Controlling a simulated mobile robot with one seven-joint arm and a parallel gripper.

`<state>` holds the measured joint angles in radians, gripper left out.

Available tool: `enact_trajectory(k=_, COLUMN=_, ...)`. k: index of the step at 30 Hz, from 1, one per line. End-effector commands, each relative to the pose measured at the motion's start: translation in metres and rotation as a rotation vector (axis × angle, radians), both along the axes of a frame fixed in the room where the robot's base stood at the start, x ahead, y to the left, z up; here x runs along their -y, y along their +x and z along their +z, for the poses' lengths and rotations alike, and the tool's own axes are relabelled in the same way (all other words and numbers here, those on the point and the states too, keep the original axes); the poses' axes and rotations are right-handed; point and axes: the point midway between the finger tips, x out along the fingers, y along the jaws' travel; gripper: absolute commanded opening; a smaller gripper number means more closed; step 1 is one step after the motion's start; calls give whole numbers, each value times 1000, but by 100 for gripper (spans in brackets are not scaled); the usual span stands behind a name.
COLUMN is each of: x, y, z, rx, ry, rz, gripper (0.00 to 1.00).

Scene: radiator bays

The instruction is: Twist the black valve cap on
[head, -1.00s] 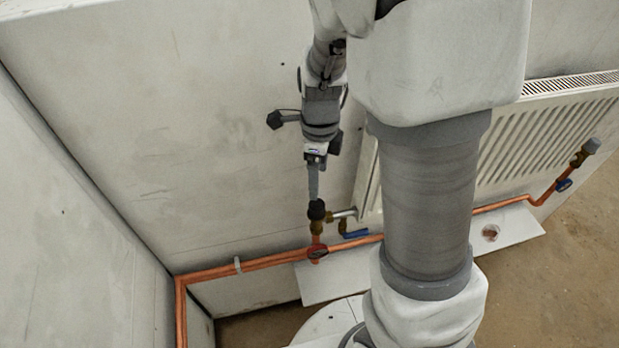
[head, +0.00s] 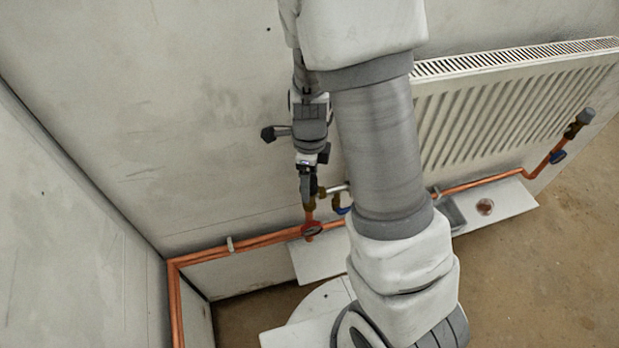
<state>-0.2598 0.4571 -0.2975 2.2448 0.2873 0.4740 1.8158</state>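My gripper (head: 306,190) points down at the left radiator valve, in front of the wall. The black valve cap (head: 314,185) shows only as a dark sliver beside the fingers, above the brass valve body (head: 309,204). The fingers overlap the cap in this view and hide most of it. I cannot tell whether they are closed on it or how it sits on the valve.
A red-handled valve (head: 312,228) and a blue lever (head: 342,210) sit close below. Copper pipes (head: 265,240) run along the wall. The radiator (head: 510,100) is right, with a grey-capped valve (head: 585,117). A white board (head: 515,199) holds a small copper-coloured item (head: 485,207).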

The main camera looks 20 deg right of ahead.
Motion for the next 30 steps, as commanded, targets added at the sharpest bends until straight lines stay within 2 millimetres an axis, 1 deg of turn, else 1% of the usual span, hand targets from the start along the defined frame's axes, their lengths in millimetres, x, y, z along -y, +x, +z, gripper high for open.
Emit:
enact_trajectory(k=1, x=0, y=0, z=0, rx=0, ry=0, rz=0, gripper=78)
enact_trajectory(k=2, x=0, y=0, z=0, rx=0, ry=0, rz=0, gripper=73)
enact_trajectory(k=3, x=0, y=0, z=0, rx=0, ry=0, rz=0, gripper=66)
enact_trajectory(k=14, x=0, y=0, z=0, rx=0, ry=0, rz=0, gripper=1)
enact_trajectory(k=30, x=0, y=-1, z=-4, rx=-2, ry=-1, rz=-1, gripper=0)
